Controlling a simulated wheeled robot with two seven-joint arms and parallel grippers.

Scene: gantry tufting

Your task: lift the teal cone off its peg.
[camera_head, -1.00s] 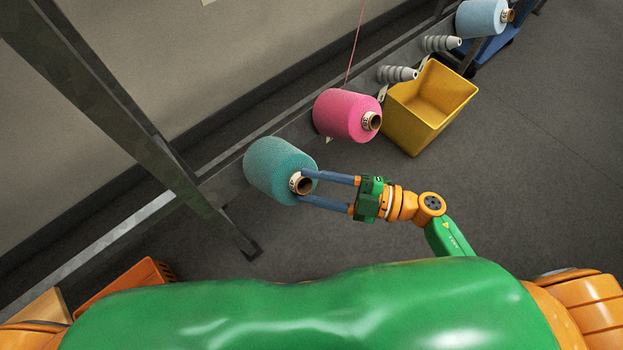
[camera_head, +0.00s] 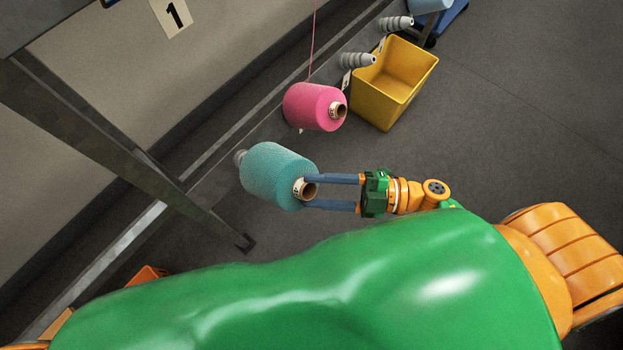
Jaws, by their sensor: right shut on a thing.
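The teal cone (camera_head: 273,174) is a thread cone with a cardboard core end facing my right gripper. My right gripper (camera_head: 308,192) comes from the right, its two blue fingers shut on the teal cone at the core end. A grey peg (camera_head: 240,157) shows at the cone's far left end. I cannot tell how much of the peg is still inside the cone. My left gripper is not in view.
A pink cone (camera_head: 314,107) with a thread running up sits on the rail beyond. Bare grey pegs (camera_head: 357,60) and a yellow bin (camera_head: 393,82) lie further right. A metal post (camera_head: 130,150) stands at left. An orange bin (camera_head: 146,274) shows at lower left.

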